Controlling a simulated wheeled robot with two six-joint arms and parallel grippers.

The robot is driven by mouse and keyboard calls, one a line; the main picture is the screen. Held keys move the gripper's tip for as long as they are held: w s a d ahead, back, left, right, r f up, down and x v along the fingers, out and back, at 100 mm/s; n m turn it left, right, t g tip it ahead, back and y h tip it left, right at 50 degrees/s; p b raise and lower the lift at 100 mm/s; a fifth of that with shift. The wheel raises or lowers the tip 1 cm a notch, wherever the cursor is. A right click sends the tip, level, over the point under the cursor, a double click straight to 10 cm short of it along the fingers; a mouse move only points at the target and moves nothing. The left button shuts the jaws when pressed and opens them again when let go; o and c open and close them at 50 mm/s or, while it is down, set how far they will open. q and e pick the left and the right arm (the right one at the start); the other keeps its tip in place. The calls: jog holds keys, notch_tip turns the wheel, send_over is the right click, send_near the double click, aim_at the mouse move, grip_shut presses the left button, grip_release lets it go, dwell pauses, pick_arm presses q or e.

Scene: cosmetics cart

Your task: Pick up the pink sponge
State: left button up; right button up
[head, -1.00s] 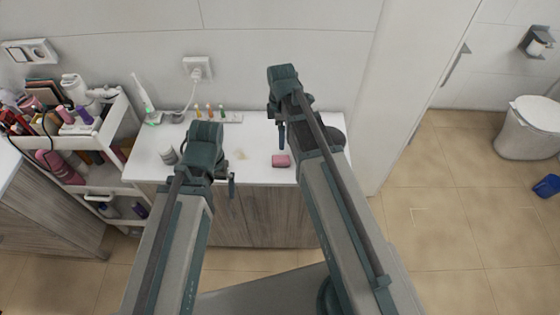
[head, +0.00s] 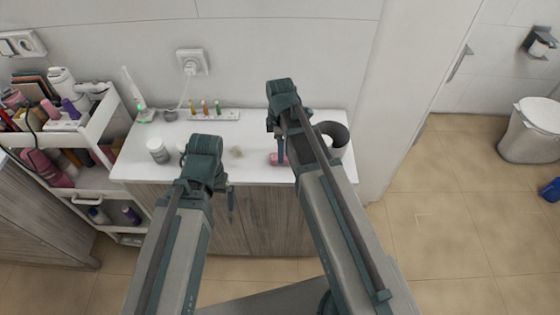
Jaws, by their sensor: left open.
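The pink sponge (head: 274,158) lies on the white countertop (head: 255,174) near its front edge, right of the middle. My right gripper (head: 281,150) is in front of the sponge in the picture and hides part of it. I cannot tell how high it is above the sponge or whether its jaws are open. My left gripper (head: 229,202) is open and empty, at the counter's front edge, to the left of the sponge and lower in the picture.
A grey round bin or cup (head: 333,137) stands right of the sponge. A tray of small bottles (head: 215,115) and a toothbrush charger (head: 143,116) are at the back. A loaded cart (head: 85,140) stands left.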

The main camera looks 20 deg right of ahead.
jog(key=f+b, duration=0.3)
jog(key=f, duration=0.1)
jog(key=shift+s+f, duration=0.15)
jog(key=shift+s, duration=0.05)
grip_shut()
